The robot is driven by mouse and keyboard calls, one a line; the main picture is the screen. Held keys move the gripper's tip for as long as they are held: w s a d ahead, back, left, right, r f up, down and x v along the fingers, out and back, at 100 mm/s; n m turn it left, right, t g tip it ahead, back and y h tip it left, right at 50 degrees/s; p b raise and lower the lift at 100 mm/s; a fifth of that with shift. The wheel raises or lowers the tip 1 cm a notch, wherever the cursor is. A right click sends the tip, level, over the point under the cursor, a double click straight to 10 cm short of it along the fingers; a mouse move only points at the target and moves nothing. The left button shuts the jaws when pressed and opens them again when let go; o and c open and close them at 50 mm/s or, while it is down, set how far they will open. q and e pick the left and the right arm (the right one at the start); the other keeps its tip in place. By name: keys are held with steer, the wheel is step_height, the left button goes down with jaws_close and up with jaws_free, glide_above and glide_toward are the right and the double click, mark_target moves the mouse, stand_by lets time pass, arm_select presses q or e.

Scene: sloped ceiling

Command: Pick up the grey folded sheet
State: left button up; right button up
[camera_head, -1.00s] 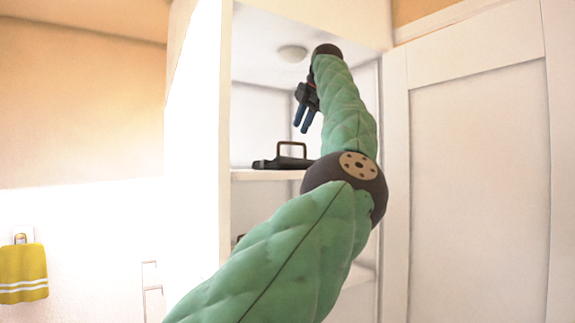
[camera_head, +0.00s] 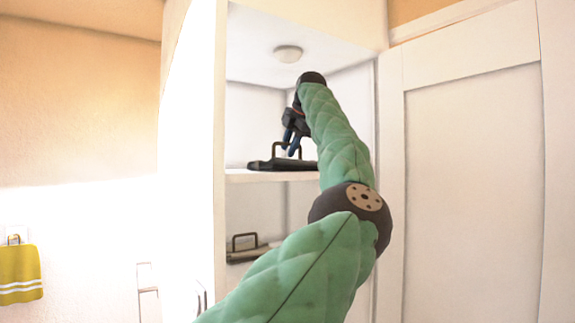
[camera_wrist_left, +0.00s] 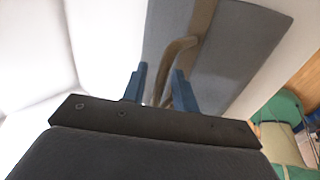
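The grey sheet (camera_wrist_left: 240,45) shows in the wrist view as a flat grey panel with a brownish raised handle (camera_wrist_left: 178,50). In the head view it is a dark, flat thing (camera_head: 268,165) with an upright loop handle, lying on the upper shelf. I see no clear folds. My left gripper (camera_head: 292,148) points down at the handle. In the wrist view its two blue fingers (camera_wrist_left: 158,85) are apart, with the handle between them. I cannot tell whether they touch it. My right gripper is not in view.
The white cabinet's upper shelf (camera_head: 240,176) has side walls and a top close around my arm. A similar flat thing with a handle (camera_head: 243,248) lies on the level below. A white door panel (camera_head: 470,190) stands at the right. A yellow towel (camera_head: 20,272) hangs far left.

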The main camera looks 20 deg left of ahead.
arm_select(q)
steer(key=shift+s+r, duration=0.1)
steer(key=shift+s, duration=0.05)
steer(key=c, duration=0.4)
jaws_close()
stand_by(0.8)
